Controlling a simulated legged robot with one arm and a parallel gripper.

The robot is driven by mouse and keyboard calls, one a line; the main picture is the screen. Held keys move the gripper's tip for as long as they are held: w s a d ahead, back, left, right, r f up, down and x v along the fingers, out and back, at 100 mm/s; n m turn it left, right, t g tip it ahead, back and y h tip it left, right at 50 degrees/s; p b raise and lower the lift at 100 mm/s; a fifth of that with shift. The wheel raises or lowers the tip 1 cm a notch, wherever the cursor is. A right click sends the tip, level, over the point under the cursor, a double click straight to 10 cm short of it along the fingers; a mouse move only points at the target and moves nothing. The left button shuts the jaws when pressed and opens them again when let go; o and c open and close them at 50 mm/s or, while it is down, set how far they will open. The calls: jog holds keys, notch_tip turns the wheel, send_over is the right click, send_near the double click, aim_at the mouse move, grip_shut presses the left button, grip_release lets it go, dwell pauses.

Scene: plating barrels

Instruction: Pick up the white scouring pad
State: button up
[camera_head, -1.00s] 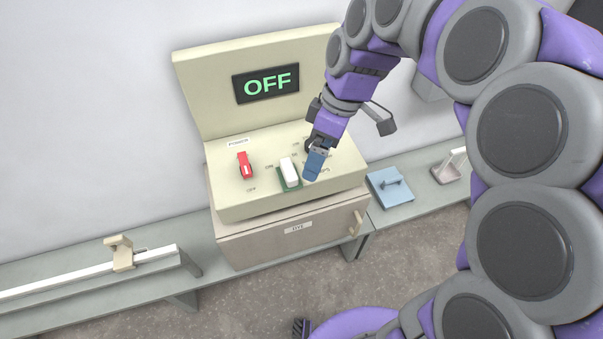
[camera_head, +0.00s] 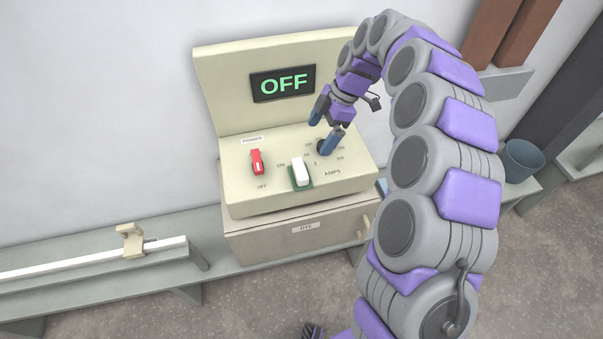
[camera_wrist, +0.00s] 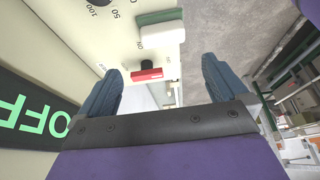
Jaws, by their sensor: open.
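The white scouring pad (camera_head: 298,170) is a small white block with a green layer under it. It rests on the sloped cream control panel (camera_head: 235,196), between the red power switch (camera_head: 257,162) and the AMPS dial (camera_head: 323,147). My gripper (camera_head: 326,124) is open and empty, up and to the right of the pad, in front of the dial. In the wrist view the pad (camera_wrist: 163,33) shows beyond the open fingers (camera_wrist: 162,74), near the top middle, with its green layer (camera_wrist: 160,17) behind it.
A display reading OFF (camera_head: 283,83) stands on the panel's upright back. A cabinet (camera_head: 290,235) is below it. A rail with a beige clamp (camera_head: 131,241) lies on the bench at left. A blue-grey bucket (camera_head: 523,160) is at right.

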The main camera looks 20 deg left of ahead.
aim_at(300, 167)
jog(key=b+x, duration=0.1)
jog(key=x, duration=0.8)
jog(key=shift+f, duration=0.15)
jog(key=x, duration=0.3)
jog(key=b+x, duration=0.1)
jog(key=shift+s+a+f, duration=0.1)
jog(key=shift+s+a, duration=0.05)
jog(key=shift+s, duration=0.2)
jog(key=shift+a+f, duration=0.15)
jog(key=shift+f, duration=0.3)
jog(key=shift+r, duration=0.1)
jog(key=shift+c, duration=0.2)
jog(key=c, duration=0.7)
jog(key=shift+c, duration=0.2)
jog(key=shift+r, duration=0.1)
